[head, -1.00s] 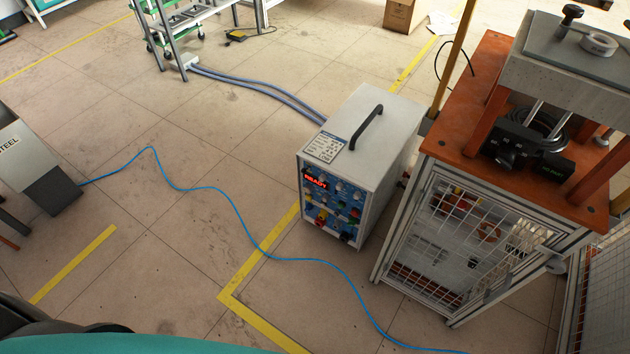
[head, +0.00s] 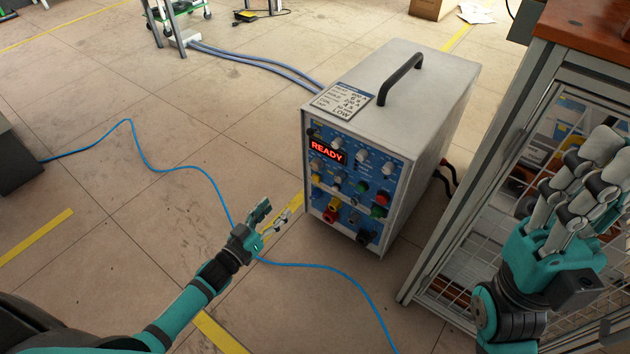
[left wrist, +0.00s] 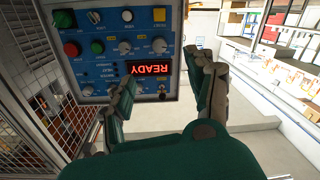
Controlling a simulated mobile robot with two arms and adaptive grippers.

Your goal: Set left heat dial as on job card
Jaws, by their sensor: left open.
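The heater box (head: 420,90) is a white case with a black top handle and a blue front panel (head: 352,182). The panel has a red READY display (head: 327,151), several pale knobs and coloured buttons. I cannot tell which knob is the left heat dial. The job card (head: 342,101) lies on the top; its last line reads LOW, and the rest is hard to read. My left gripper (head: 268,222) is open and empty, left of the panel and apart from it. In the left wrist view the panel (left wrist: 110,45) appears turned over, beyond the open fingers (left wrist: 168,68).
My right gripper (head: 585,190) is raised in front of the mesh-sided press stand (head: 465,230); its finger closure is unclear. A blue cable (head: 205,185) crosses the floor below my left arm. Grey hoses (head: 250,60) run behind the box. The floor left of the box is mostly clear.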

